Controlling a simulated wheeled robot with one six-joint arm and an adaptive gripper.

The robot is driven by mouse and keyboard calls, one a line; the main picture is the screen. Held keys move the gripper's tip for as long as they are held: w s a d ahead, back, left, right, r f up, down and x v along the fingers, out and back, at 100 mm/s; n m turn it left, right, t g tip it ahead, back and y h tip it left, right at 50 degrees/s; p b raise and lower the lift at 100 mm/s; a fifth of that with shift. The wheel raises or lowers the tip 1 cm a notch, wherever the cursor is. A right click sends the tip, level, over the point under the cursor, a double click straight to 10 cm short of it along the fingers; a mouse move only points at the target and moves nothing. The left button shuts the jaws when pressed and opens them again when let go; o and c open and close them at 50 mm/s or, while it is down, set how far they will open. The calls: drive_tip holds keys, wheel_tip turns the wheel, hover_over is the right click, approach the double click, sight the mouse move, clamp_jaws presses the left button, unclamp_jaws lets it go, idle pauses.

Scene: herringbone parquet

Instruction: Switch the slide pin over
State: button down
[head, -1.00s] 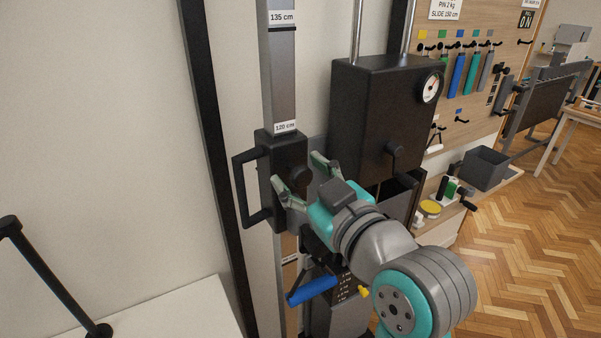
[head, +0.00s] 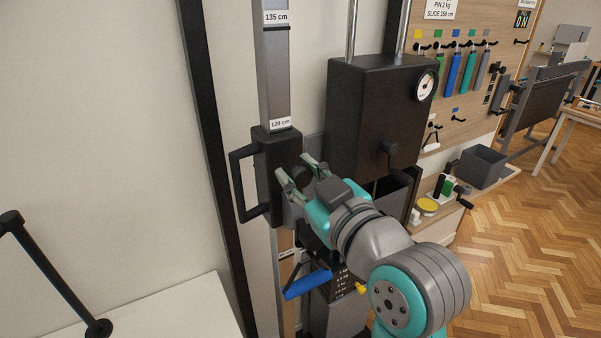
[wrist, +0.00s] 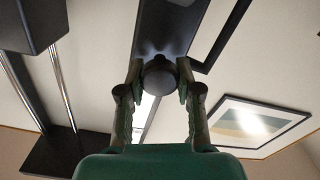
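The black slide carriage (head: 276,172) sits on the grey upright rail just below the 120 cm label. It has a black loop handle on its left side. The slide pin's round black knob (wrist: 160,76) sticks out of the carriage's face; in the head view the knob (head: 301,175) is partly hidden by the fingers. My gripper (head: 297,177) is open, with a green finger on either side of the knob. In the wrist view the fingertips (wrist: 159,88) flank the knob; whether they touch it I cannot tell.
A black box with a dial (head: 375,115) stands close right of the carriage. A blue-handled lever (head: 307,284) and a yellow knob (head: 362,289) are below my gripper. A pegboard with coloured tools (head: 462,75) is at right. A white surface (head: 165,310) lies lower left.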

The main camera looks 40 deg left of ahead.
drive_tip(key=shift+s+d, duration=0.1)
drive_tip(key=shift+d, duration=0.05)
drive_tip(key=c, duration=0.7)
unclamp_jaws()
drive_tip(key=shift+c, duration=0.2)
drive_tip(key=v, duration=1.2)
drive_tip(key=shift+f, duration=0.1)
drive_tip(key=shift+f, duration=0.1)
